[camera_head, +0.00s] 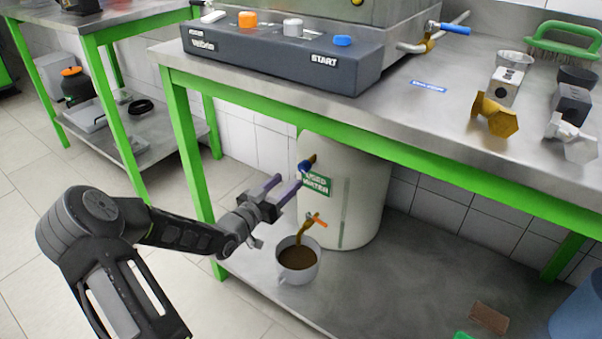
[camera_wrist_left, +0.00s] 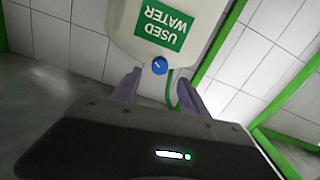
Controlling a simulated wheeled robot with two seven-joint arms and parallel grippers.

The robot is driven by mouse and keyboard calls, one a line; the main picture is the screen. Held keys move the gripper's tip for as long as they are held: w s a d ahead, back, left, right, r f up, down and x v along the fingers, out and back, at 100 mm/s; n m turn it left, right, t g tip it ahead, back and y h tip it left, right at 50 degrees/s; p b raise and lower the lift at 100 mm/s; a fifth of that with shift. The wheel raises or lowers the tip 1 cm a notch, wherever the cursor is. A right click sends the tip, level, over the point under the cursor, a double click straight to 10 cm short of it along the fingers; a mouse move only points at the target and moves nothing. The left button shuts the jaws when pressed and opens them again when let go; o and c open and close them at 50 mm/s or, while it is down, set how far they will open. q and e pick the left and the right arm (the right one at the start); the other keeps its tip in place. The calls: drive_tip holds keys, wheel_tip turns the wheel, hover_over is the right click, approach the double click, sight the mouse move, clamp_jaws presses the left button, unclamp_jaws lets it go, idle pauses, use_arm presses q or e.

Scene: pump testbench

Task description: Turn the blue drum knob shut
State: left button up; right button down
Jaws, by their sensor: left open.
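The white drum (camera_head: 350,200) labelled "USED WATER" stands on the lower shelf; it shows upside down in the left wrist view (camera_wrist_left: 205,30). The blue knob (camera_head: 305,166) is on the drum's front, beside the label, and shows in the left wrist view (camera_wrist_left: 159,66). My left gripper (camera_head: 285,187) is open in front of the drum, its fingers pointing toward the knob. In the left wrist view its fingertips (camera_wrist_left: 160,80) lie either side of the knob; contact cannot be told. My right gripper is not in view.
A brass tap with an orange handle (camera_head: 318,221) sits low on the drum, above a white pot (camera_head: 297,276) holding brown liquid. A brown stream shows between them. A green-framed bench (camera_head: 400,145) overhangs the shelf.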

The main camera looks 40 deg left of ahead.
sight(302, 169)
use_arm(q)
drive_tip(key=w+b, duration=0.2)
drive_tip(key=w, duration=0.4)
drive_tip(key=shift+f, duration=0.2)
drive_tip(key=shift+w+r+b, duration=0.15)
drive_tip(key=shift+w+b, duration=0.2)
drive_tip(key=shift+w, duration=0.25)
clamp_jaws()
